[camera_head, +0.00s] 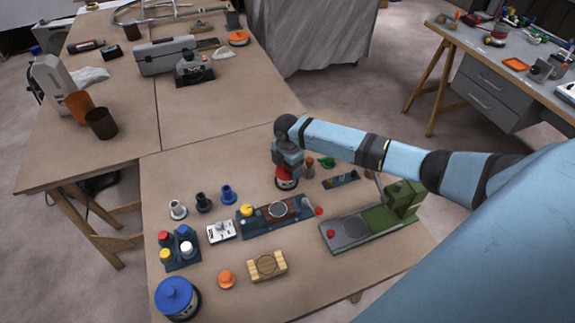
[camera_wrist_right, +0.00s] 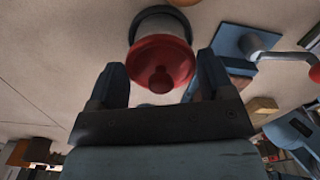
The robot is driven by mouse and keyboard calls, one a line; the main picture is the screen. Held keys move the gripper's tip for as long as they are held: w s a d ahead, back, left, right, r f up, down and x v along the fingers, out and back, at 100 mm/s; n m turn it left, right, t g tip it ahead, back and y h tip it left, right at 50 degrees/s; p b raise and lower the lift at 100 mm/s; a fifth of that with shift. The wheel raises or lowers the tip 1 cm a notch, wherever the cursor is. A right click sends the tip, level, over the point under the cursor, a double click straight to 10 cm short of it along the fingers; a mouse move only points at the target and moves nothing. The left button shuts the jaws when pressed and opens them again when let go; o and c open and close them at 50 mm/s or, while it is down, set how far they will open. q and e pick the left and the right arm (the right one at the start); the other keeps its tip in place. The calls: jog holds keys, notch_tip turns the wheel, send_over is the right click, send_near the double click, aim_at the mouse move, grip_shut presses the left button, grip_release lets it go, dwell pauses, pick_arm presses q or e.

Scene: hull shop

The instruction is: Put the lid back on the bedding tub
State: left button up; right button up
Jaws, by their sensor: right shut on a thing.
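A red lid (camera_wrist_right: 162,62) with a round knob is between the two fingers of my right gripper (camera_wrist_right: 162,72) in the wrist view. In the head view, my right gripper (camera_head: 287,163) points down and is shut on the red lid (camera_head: 286,173). A pale and dark round tub (camera_head: 287,185) shows directly under the lid; its body also shows behind the lid in the wrist view (camera_wrist_right: 163,22). The lid is at the tub's mouth, but I cannot tell whether it is fully seated. My left gripper is not in view.
A tub with a blue lid (camera_head: 176,296) stands at the front left. A blue fixture (camera_head: 270,222) and a green and grey device (camera_head: 345,229) stand in front of the gripper. Small knobs and a wooden block (camera_head: 267,265) stand nearby. Bare tabletop lies behind the gripper.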

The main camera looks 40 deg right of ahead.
dwell(0.3)
jog(key=o, duration=0.9)
notch_tip(320, 180, up, 4)
jog(key=p, duration=0.4)
jog(key=shift+f, duration=0.1)
jog(key=shift+r+p, duration=0.7)
jog(key=shift+r, duration=0.05)
jog(key=shift+r+p, duration=0.85)
jog(key=shift+r, duration=0.05)
